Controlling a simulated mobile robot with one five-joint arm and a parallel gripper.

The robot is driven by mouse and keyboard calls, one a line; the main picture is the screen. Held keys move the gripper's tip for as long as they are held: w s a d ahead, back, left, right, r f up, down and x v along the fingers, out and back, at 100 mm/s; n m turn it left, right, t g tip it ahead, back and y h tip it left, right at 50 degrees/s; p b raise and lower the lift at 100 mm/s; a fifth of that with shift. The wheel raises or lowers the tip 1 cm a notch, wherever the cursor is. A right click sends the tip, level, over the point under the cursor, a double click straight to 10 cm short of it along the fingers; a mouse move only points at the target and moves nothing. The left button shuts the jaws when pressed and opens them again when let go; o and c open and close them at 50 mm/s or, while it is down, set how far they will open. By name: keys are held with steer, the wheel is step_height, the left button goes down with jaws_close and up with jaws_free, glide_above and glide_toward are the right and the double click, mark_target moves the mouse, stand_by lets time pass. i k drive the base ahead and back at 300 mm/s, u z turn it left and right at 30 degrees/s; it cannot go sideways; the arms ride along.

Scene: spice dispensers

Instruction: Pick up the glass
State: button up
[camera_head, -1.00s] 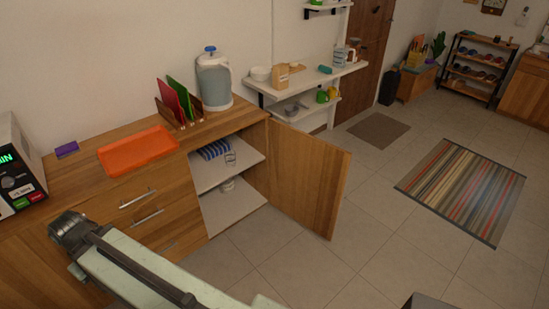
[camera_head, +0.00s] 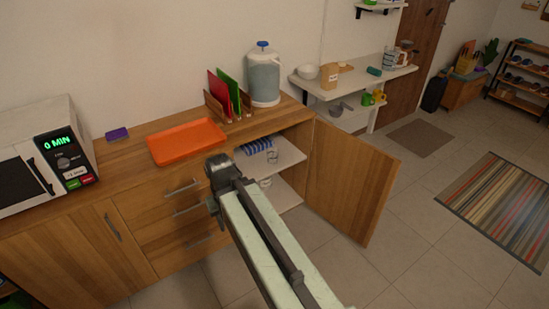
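A small clear glass (camera_head: 272,156) stands on the upper shelf inside the open cabinet, near the front edge. It is right of a blue-and-white striped item (camera_head: 258,146). My arm reaches in from the bottom of the picture, and its dark far joint is in front of the drawers, left of and nearer than the glass. I cannot make out gripper fingers; the gripper is not visible past that joint. Another small light object (camera_head: 265,183) on the lower shelf is partly hidden.
The cabinet door (camera_head: 350,185) stands wide open on the right, over free tiled floor. On the counter are an orange tray (camera_head: 187,141), a red and green folder rack (camera_head: 228,98), a water dispenser (camera_head: 264,78) and a microwave (camera_head: 45,155).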

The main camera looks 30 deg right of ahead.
mark_target(273, 156)
steer(key=z, duration=0.05)
steer(key=i, duration=1)
steer(key=u, duration=0.05)
